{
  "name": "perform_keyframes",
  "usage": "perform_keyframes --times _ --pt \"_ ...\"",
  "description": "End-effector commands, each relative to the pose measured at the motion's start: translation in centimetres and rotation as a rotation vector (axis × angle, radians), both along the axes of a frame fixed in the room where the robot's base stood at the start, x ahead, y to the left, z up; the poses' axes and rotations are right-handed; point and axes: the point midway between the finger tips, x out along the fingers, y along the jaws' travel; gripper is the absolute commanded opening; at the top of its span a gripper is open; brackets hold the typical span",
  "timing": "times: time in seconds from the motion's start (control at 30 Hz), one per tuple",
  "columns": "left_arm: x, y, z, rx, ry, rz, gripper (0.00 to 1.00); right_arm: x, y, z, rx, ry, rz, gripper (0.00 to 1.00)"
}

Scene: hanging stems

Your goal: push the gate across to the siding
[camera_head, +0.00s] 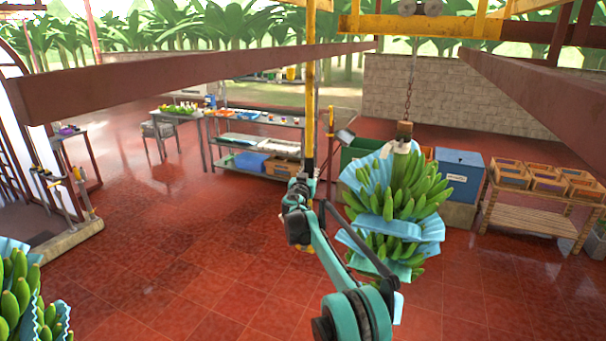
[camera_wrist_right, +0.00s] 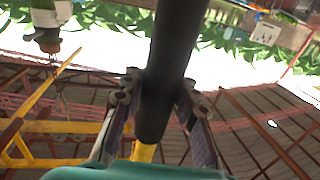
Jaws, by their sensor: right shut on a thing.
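A yellow pole (camera_head: 311,90) hangs straight down from above the top edge of the head view. Its lower end is a black grip, which shows large in the right wrist view (camera_wrist_right: 168,60). My right gripper (camera_head: 305,186) is shut around this grip, one finger on each side in the wrist view (camera_wrist_right: 158,100). Yellow overhead rails (camera_head: 420,26) cross the top right and also show in the wrist view (camera_wrist_right: 60,127). I cannot tell which rail piece is the gate, and the pole's upper end is out of the head view. My left gripper is not in view.
A green banana stem with blue sheets (camera_head: 398,215) hangs on a chain close right of my right arm. Another stem (camera_head: 18,300) is at lower left. Red-brown beams (camera_head: 190,80) run overhead. A table (camera_head: 262,120) and crate rack (camera_head: 540,195) stand behind. The left-centre floor is clear.

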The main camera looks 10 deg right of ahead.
Motion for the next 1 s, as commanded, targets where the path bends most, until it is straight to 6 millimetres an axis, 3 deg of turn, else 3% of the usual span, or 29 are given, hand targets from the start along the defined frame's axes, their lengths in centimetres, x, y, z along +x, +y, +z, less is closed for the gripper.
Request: perform_keyframes --times 0.1,0.4,0.93,0.97,1.0 --pt "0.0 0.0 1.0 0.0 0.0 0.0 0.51 1.3 -1.4 0.1 0.002 0.0 -0.007 0.0" --pt "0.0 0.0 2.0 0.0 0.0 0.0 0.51 3.2 -2.8 0.1 0.0 -0.001 -0.007 0.0" --pt "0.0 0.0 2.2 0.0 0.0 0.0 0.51 3.6 -2.9 0.0 -0.001 0.0 -0.005 0.0" --pt "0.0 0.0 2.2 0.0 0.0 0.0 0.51 3.6 -2.9 0.0 -0.001 0.0 -0.005 0.32" --pt "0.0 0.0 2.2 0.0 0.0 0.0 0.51 3.6 -2.9 0.0 -0.001 0.0 -0.005 0.43"
